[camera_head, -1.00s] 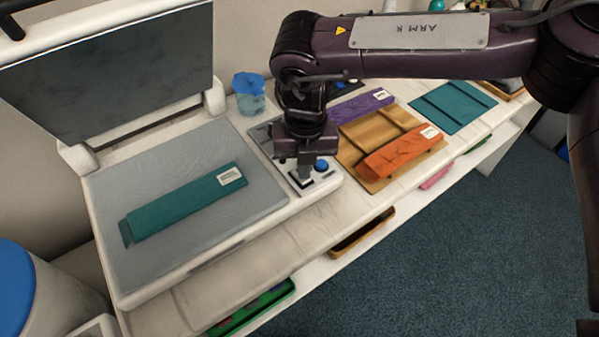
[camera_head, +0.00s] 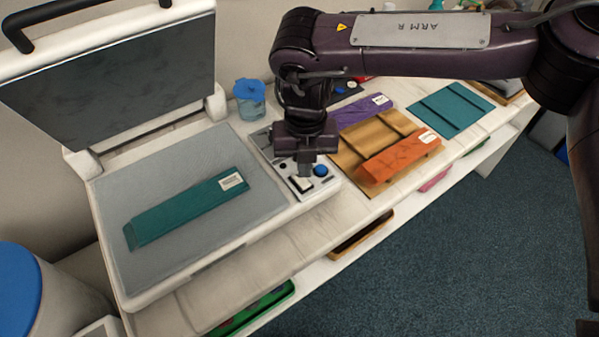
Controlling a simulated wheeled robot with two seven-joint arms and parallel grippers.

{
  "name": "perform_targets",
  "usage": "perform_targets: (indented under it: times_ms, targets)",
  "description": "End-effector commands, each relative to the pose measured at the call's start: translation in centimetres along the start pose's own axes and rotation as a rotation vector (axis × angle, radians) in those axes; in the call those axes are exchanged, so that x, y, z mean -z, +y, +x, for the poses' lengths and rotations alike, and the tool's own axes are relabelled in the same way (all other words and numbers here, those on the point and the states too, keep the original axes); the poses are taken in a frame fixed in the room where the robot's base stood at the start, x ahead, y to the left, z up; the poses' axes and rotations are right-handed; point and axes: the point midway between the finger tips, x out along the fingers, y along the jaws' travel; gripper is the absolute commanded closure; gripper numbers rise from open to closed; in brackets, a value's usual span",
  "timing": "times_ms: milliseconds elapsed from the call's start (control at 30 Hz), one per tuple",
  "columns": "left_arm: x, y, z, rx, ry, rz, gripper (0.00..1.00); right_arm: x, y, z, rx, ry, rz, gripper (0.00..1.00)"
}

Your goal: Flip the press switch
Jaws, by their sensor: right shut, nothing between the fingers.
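The press (camera_head: 215,240) stands open at the left, with its dark lid (camera_head: 110,88) raised and a teal folded piece with a white label (camera_head: 188,207) on its grey bed. Its control panel (camera_head: 325,189) is on the right side, with a white rocker switch (camera_head: 301,184) and a round blue button (camera_head: 321,170). My right gripper (camera_head: 305,172) points down just above the panel, close behind the switch. It is shut and empty. Whether its tip touches the panel cannot be told. My left gripper is not in view.
An orange piece (camera_head: 398,158) lies on a tan board (camera_head: 372,137) to the right, with a purple piece (camera_head: 360,111) behind it. A teal board (camera_head: 450,107) lies farther right. A blue-lidded jar (camera_head: 249,98) stands behind the panel.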

Motion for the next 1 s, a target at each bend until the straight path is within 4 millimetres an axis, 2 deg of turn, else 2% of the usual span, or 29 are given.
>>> perform_targets:
  times_ms: [33,467,1000]
  targets:
    - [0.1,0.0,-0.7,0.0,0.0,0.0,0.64,0.0,0.0,-0.8,0.0,0.0,0.001,1.0]
    - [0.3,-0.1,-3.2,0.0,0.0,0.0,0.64,0.0,0.0,-4.1,0.0,0.0,0.001,1.0]
    - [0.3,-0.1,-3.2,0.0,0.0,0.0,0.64,0.0,0.0,-4.1,0.0,0.0,0.0,1.0]
